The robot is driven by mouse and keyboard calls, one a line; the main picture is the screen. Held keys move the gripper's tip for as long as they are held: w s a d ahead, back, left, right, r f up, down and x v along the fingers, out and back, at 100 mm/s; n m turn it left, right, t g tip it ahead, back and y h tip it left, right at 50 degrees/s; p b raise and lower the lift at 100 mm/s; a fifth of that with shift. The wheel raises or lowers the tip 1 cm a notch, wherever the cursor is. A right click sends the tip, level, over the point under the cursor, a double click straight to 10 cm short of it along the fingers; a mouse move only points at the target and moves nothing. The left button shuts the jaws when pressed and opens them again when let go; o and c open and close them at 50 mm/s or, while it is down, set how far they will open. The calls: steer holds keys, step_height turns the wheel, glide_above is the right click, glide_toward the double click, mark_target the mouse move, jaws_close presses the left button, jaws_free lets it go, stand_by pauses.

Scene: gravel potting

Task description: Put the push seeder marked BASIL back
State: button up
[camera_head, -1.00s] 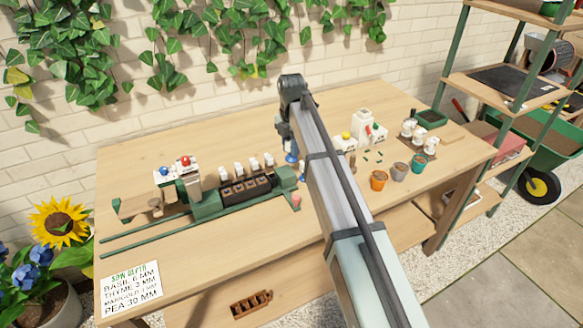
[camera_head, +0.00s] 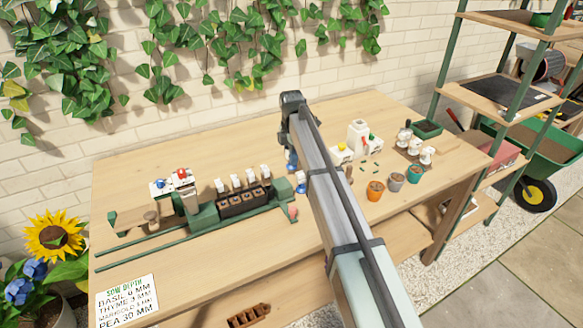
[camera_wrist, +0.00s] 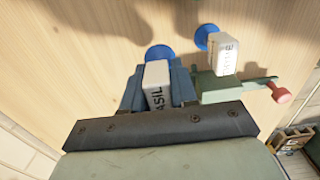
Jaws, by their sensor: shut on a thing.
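In the wrist view my gripper (camera_wrist: 158,88) is shut on a white push seeder (camera_wrist: 156,72) whose visible letters read "ASIL". A blue disc shows at its far end, over the bench wood; I cannot tell whether it touches. Beside it on the right stands a second white seeder (camera_wrist: 224,55) with a blue disc, its label only partly readable. In the head view my arm hides most of the gripper and the held seeder. A small white-and-blue seeder (camera_head: 301,182) stands just left of my arm.
A green sowing machine (camera_head: 205,217) with a dark cell tray (camera_head: 240,203) and rails lies left of my arm. Its pink knob (camera_wrist: 281,94) is close to the second seeder. Pots, including an orange one (camera_head: 375,191), stand right. A sow-depth card (camera_head: 127,300) lies front left.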

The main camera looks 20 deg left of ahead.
steer(key=shift+f, duration=2.4)
steer(key=shift+f, duration=0.1)
steer(key=o, duration=0.9)
step_height(320, 180, up, 12)
steer(key=shift+r, duration=0.15)
